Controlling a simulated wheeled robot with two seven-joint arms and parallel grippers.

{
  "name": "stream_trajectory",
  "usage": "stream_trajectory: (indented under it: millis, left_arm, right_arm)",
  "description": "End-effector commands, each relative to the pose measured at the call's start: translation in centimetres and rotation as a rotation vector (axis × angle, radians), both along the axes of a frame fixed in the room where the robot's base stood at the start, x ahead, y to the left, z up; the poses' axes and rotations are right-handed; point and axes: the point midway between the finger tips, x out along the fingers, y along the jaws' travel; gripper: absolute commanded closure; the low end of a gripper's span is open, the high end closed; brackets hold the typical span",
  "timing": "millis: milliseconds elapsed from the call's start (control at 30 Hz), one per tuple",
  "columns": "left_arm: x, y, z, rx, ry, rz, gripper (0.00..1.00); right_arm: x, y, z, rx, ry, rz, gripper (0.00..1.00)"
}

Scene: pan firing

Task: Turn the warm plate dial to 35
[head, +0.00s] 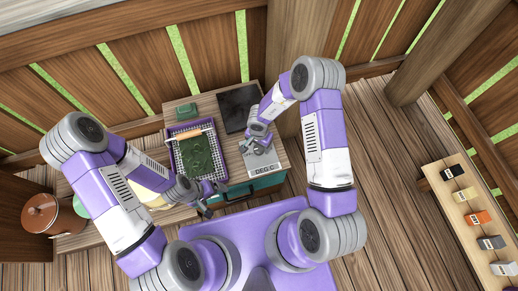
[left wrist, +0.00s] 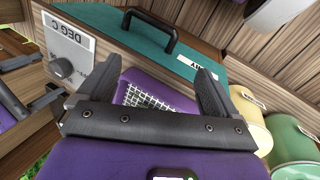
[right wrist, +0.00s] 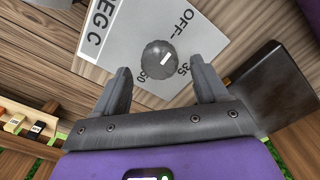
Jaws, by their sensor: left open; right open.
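The warm plate dial (right wrist: 159,60) is a dark round knob with a white mark on a pale grey panel (right wrist: 125,45) lettered DEG C, OFF, 35 and 50. The panel also shows in the head view (head: 262,169), and the dial in the left wrist view (left wrist: 62,68). In the right wrist view, my right gripper (right wrist: 160,75) is open, with the dial ahead between its fingertips; contact cannot be told. In the head view, my right gripper (head: 257,146) hides the dial. My left gripper (head: 208,203) is open and empty near the bench's front edge.
A purple tray (head: 174,165) with a mesh and a green slab stands left of the panel. A dark square plate (head: 238,108) lies behind. A teal drawer front (left wrist: 125,40) with a black handle is below. Brown and green pots stand at left.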

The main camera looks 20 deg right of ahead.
Motion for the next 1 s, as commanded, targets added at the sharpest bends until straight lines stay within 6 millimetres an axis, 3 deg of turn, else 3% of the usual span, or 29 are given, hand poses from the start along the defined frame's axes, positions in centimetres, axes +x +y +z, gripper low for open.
stream_trajectory:
  millis: [33, 200, 567, 900, 1000]
  left_arm:
    - [0.0, 0.0, -0.8, 0.0, 0.0, 0.0, 0.07]
    - [0.0, 0.0, -1.6, 0.0, 0.0, 0.0, 0.07]
    - [0.0, 0.0, -1.6, 0.0, 0.0, 0.0, 0.07]
    - [0.0, 0.0, -1.6, 0.0, 0.0, 0.0, 0.07]
    - [0.0, 0.0, -1.6, 0.0, 0.0, 0.0, 0.07]
  right_arm:
    - [0.0, 0.0, -1.2, -0.001, 0.001, 0.001, 0.27]
    - [0.0, 0.0, -2.8, -0.001, 0.0, 0.0, 0.27]
    - [0.0, 0.0, -3.1, -0.001, -0.001, 0.0, 0.29]
    - [0.0, 0.0, -3.1, -0.001, -0.001, 0.0, 0.81]
    - [0.0, 0.0, -3.1, -0.001, -0.001, -0.002, 0.83]
